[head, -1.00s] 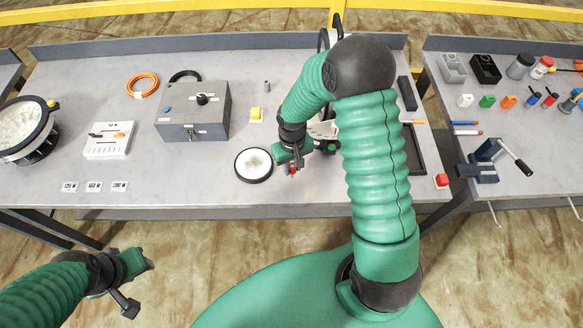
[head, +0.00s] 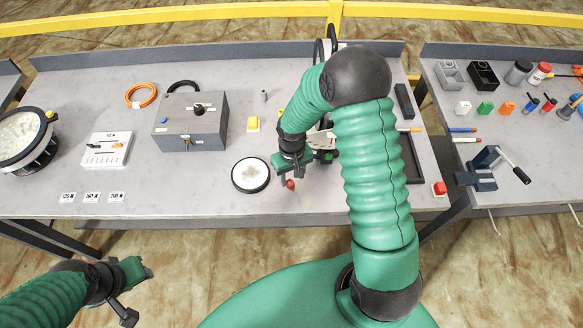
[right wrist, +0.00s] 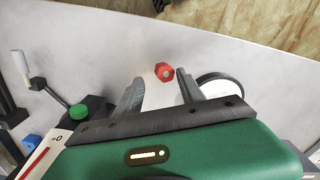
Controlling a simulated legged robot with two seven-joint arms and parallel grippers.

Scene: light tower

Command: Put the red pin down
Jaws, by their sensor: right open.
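The red pin (head: 290,184) is on the grey bench near its front edge, just right of the round white disc with a black rim (head: 250,174). My right gripper (head: 285,174) is just above and behind it. In the right wrist view the red pin (right wrist: 163,71) shows between and slightly beyond the spread fingertips of my right gripper (right wrist: 160,79), with gaps on both sides. I cannot tell whether the pin is upright. My left gripper (head: 140,276) is low at the left, off the bench, its jaw gap unclear.
A grey box (head: 190,121), a yellow-topped block (head: 253,124) and a white panel (head: 107,149) stand on the bench. A red button block (head: 439,188) is at its front right corner. My right arm hides part of the bench. The front middle-left is fairly clear.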

